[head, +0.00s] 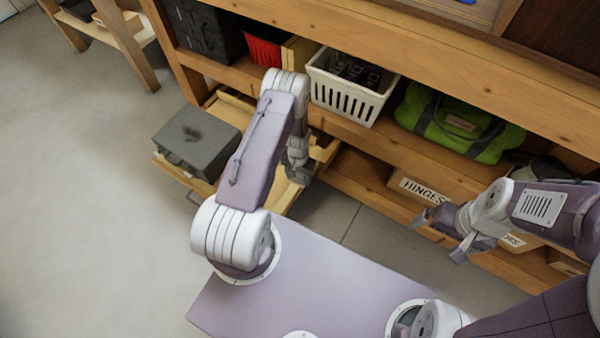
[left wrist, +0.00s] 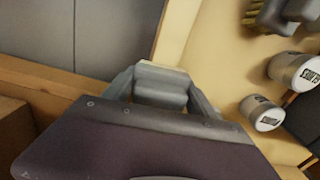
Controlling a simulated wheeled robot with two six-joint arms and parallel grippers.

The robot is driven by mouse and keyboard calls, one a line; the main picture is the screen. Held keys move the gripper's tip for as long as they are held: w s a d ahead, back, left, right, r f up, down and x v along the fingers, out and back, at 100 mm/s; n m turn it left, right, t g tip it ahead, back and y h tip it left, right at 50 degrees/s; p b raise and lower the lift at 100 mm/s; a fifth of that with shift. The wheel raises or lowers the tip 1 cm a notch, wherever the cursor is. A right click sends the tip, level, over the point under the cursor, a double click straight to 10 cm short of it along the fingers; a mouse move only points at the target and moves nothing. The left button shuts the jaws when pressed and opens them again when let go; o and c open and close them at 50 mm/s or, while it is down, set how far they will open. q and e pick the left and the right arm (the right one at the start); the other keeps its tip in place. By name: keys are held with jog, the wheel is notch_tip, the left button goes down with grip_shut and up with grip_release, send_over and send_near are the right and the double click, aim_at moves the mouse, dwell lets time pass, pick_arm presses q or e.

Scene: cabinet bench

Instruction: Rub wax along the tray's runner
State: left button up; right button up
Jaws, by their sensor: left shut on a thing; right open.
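The tray (head: 284,200) is a pale wooden pull-out, drawn out from the bench's lower part. Its long side edge, where the runner lies, shows as a light wooden strip in the left wrist view (left wrist: 176,32). My left gripper (head: 300,172) is low beside the tray's right side, partly hidden by its own arm. In the left wrist view it is shut on a small block (left wrist: 161,88), grey with a pale far edge, close to the strip. I cannot tell whether they touch. My right gripper (head: 438,237) is open and empty in front of the lower shelf.
A grey metal box (head: 197,140) sits on the tray. A brush (left wrist: 270,15) and two labelled tins (left wrist: 262,113) also lie in it. A white basket (head: 350,88) and green bag (head: 455,125) stand on the shelf above. The floor to the left is clear.

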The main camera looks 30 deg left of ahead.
pick_arm(q)
notch_tip(320, 180, up, 6)
jog(key=p, duration=0.5)
notch_tip(320, 180, up, 3)
jog(key=p, duration=0.3)
jog(key=shift+r, duration=0.15)
jog(key=shift+f, duration=0.2)
